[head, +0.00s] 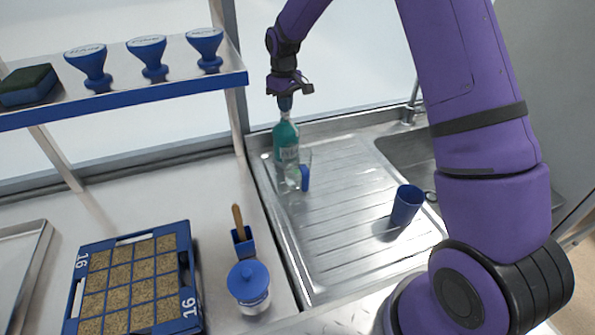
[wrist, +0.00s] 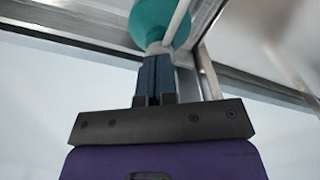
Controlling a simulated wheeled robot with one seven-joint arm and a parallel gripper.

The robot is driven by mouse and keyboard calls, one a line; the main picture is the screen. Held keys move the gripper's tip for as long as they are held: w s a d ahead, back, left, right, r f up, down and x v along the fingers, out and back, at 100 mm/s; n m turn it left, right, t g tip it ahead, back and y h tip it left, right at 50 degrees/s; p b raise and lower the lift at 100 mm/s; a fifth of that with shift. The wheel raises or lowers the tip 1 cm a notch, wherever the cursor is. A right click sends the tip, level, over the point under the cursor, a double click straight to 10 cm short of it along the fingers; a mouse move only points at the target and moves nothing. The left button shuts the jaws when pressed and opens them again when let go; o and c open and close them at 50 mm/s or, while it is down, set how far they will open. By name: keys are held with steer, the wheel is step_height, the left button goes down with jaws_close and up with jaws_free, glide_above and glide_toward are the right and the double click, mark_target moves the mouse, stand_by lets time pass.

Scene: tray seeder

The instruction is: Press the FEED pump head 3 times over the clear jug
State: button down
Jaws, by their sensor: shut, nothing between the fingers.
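A teal bottle (head: 286,138) with a pale label stands at the left end of the steel drainboard; its lettering is too small to read. The clear jug (head: 293,182) with a blue handle stands close in front of it. My gripper (head: 285,104) points down directly over the bottle's top, fingers shut and empty. The pump head is largely hidden by the fingers, and I cannot tell whether they touch it. In the wrist view, my closed fingertips (wrist: 158,58) are at the teal bottle (wrist: 150,20), with a pale rod (wrist: 178,22) beside it.
A blue cup (head: 405,204) stands on the drainboard (head: 345,235), left of the sink. A shelf (head: 130,100) with blue stampers and a sponge is at upper left. A seed tray (head: 188,262), lidded pot (head: 248,284) and small blue holder (head: 243,243) occupy the counter.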

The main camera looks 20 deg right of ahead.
steer(key=shift+r, duration=1.75)
steer(key=shift+r, duration=0.1)
steer(key=shift+r, duration=2.95)
